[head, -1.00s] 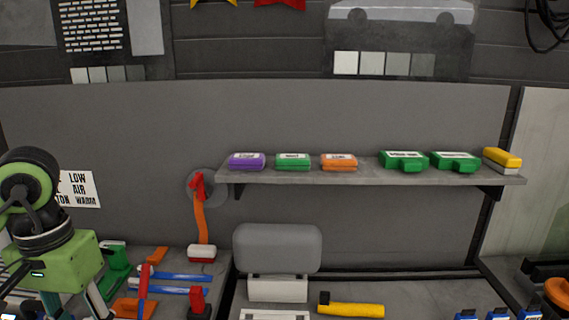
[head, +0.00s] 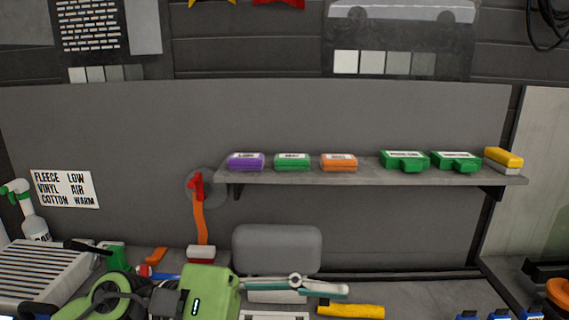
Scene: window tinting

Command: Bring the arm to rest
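My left arm comes in low from the left, and its green gripper body lies sideways over the bench. The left gripper (head: 340,290) points right, its teal and grey fingers in front of a white block (head: 270,297) below a grey rounded pad (head: 277,250). The fingers are seen edge-on, so I cannot tell whether they are open or shut. I see nothing clearly held in them. My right gripper is not in view.
A yellow tool (head: 350,310) lies just below the fingertips. A grey ribbed box (head: 45,272) and a spray bottle (head: 35,223) stand at the left. A shelf (head: 300,178) above carries purple, green, orange and yellow blocks. The space between shelf and gripper is free.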

